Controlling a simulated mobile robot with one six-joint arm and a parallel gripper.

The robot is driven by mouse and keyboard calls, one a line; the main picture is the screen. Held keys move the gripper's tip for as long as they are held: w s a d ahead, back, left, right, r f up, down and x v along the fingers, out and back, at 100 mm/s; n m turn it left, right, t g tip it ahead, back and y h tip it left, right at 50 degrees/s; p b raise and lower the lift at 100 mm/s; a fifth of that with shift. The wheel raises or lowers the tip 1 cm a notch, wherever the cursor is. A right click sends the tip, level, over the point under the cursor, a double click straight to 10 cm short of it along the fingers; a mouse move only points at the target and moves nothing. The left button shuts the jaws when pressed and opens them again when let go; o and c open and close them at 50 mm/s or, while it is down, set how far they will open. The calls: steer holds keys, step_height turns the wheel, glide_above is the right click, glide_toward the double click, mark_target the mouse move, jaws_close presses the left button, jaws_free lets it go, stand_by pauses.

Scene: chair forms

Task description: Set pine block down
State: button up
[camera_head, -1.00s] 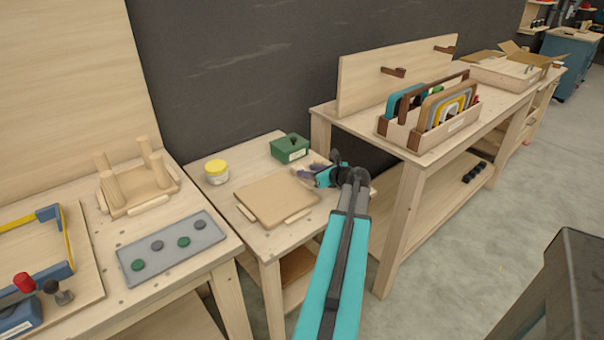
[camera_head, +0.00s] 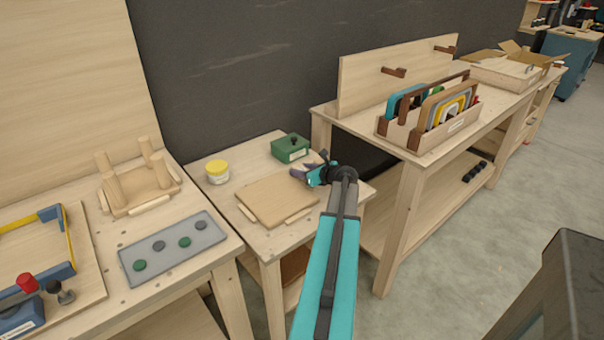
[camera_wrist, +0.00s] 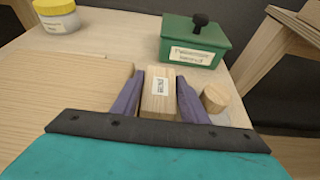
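The pine block (camera_wrist: 159,98) is a small pale wooden piece with a white label, seen in the wrist view between the two purple fingers of my gripper (camera_wrist: 160,88). Both fingers lie close along its sides, and my gripper looks shut on it. In the head view my gripper (camera_head: 305,174) is over the right part of the small middle table (camera_head: 283,236), beside a flat wooden board. The block cannot be made out clearly there. Whether its underside touches the tabletop cannot be told.
The wooden board (camera_head: 277,198) lies left of my gripper. A green lidded box (camera_wrist: 194,43) stands just beyond the block, and a short wooden cylinder (camera_wrist: 215,98) is close to the right finger. A yellow-lidded jar (camera_head: 217,172) stands farther left. A taller bench (camera_head: 400,190) is at right.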

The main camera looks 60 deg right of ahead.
mark_target(302, 169)
steer(key=c, duration=0.8)
steer(key=shift+r, duration=0.15)
steer(key=shift+r, duration=0.4)
step_height(302, 169, up, 3)
steer(key=shift+s+f, duration=0.1)
steer(key=shift+f, duration=0.1)
steer(key=s+a, duration=0.2)
steer(key=s, duration=0.2)
steer(key=s+a+b, duration=0.1)
steer(key=s+a, duration=0.1)
steer(key=s, duration=0.2)
steer(key=s+a+r, duration=0.1)
steer(key=s+a, duration=0.1)
steer(key=s, duration=0.2)
steer(key=shift+s+a+b, duration=0.15)
steer(key=shift+s+b, duration=0.25)
steer(key=shift+v, duration=0.8)
steer(key=shift+f, duration=0.1)
